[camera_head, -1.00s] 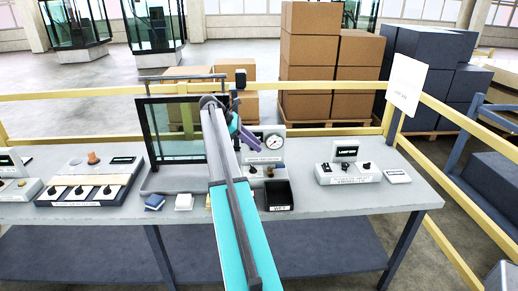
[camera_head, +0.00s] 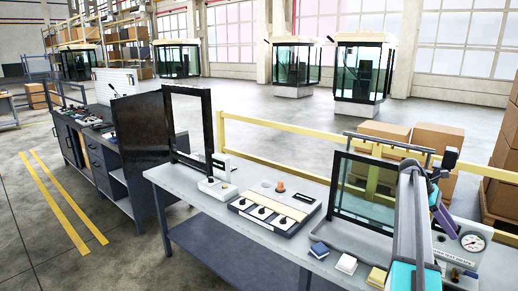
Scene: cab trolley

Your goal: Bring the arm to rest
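My arm (camera_head: 404,230) rises from the bottom right, a teal and grey link reaching up over the bench. Beyond its upper joint, a purple part angles down to the right, around where my gripper (camera_head: 446,222) is. The fingers are too small to make out, so I cannot tell whether they are open or hold anything. This end shows in front of the bench's right part, close to a round white gauge (camera_head: 472,242) in the picture. I cannot judge the gap between them.
The grey bench (camera_head: 200,205) carries a framed glass pane (camera_head: 365,190), a switch panel (camera_head: 268,212), and blue, white and yellow blocks (camera_head: 347,264). A yellow rail (camera_head: 270,128) runs behind. Cardboard boxes (camera_head: 430,145) stand at right. A darker bench (camera_head: 100,150) is at left, with open floor beside it.

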